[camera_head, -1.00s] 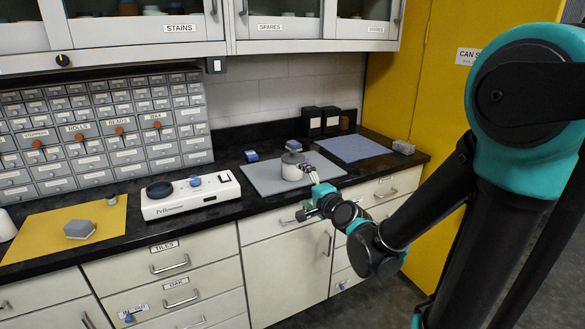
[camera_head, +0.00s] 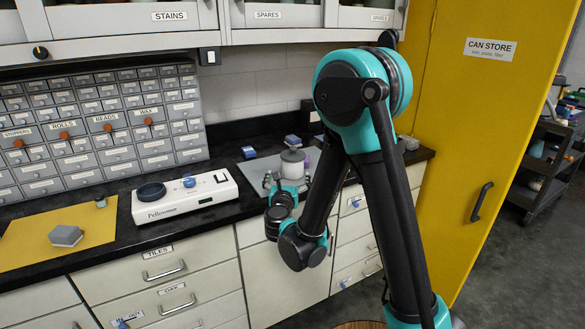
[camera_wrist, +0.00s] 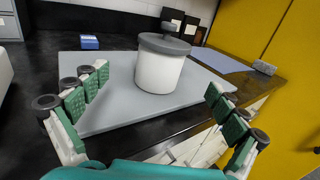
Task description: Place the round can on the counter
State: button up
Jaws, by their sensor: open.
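The round can (camera_head: 292,162) is white with a grey lid and a knob on top. It stands upright on a grey mat on the black counter (camera_head: 122,225). In the wrist view the can (camera_wrist: 160,68) is ahead, on the grey mat (camera_wrist: 115,105). My gripper (camera_wrist: 157,82) is open and empty, with one green-padded finger on each side of the view and the can beyond and between them, apparently apart from both. In the head view my gripper (camera_head: 284,184) is just in front of the can, and my arm hides much of the mat.
A blue block (camera_wrist: 90,42) lies behind the mat. A blue mat (camera_wrist: 220,61) and a grey block (camera_wrist: 265,68) are to the right. A white device (camera_head: 186,197) and a yellow mat (camera_head: 30,248) are to the left. The yellow cabinet (camera_head: 470,130) bounds the right.

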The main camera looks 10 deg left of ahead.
aim_at(291, 165)
jog(key=w, duration=0.7)
jog(key=shift+w, duration=0.15)
jog(key=shift+w+d+r, duration=0.1)
jog(key=shift+w+d, duration=0.05)
jog(key=shift+w, duration=2.5)
jog(key=shift+c, duration=0.5)
jog(key=c, duration=1.9)
